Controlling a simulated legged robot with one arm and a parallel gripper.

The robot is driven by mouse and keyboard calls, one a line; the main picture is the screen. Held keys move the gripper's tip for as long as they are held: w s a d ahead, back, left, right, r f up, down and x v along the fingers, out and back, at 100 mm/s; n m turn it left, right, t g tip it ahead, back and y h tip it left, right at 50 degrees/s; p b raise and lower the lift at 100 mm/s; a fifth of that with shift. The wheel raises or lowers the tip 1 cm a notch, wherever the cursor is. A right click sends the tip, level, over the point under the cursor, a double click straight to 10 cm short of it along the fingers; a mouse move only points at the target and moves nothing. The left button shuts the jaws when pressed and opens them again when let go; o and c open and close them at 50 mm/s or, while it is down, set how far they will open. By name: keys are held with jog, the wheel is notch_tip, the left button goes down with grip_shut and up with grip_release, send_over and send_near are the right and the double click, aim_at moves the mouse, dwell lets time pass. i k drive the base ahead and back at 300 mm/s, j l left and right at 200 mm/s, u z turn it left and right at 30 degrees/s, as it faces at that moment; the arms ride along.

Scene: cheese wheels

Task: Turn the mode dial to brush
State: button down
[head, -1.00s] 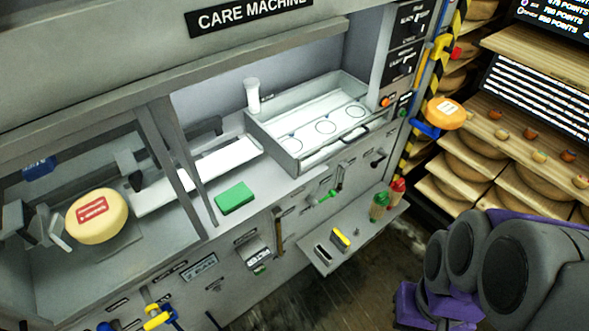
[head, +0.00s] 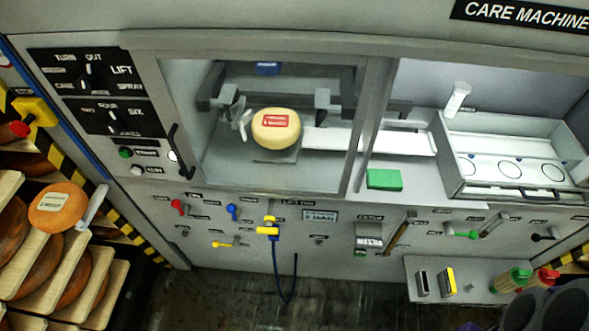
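A black panel with a dial (head: 88,78) is at the upper left of the machine in the head view. Its readable labels include TURN, OUT, LIFT and SPRAY; I cannot make out the word brush. A second dial (head: 112,118) below it has labels such as FOUR and SIX. The black panels at the machine's right end, seen earlier, are out of view now. Grey rounded parts of my arm show in the bottom right corner. My gripper is not in view.
A yellow cheese wheel (head: 276,128) sits inside the machine's bay. A green block (head: 384,179) lies on the ledge. A shelf (head: 480,290) with small tools juts out low on the right. Wooden racks with cheese wheels (head: 58,206) stand left. The floor in front looks clear.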

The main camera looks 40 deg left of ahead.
aim_at(88, 81)
jog(key=u, duration=2.75)
jog(key=l+u, duration=0.2)
jog(key=l, duration=0.25)
jog(key=i, duration=0.05)
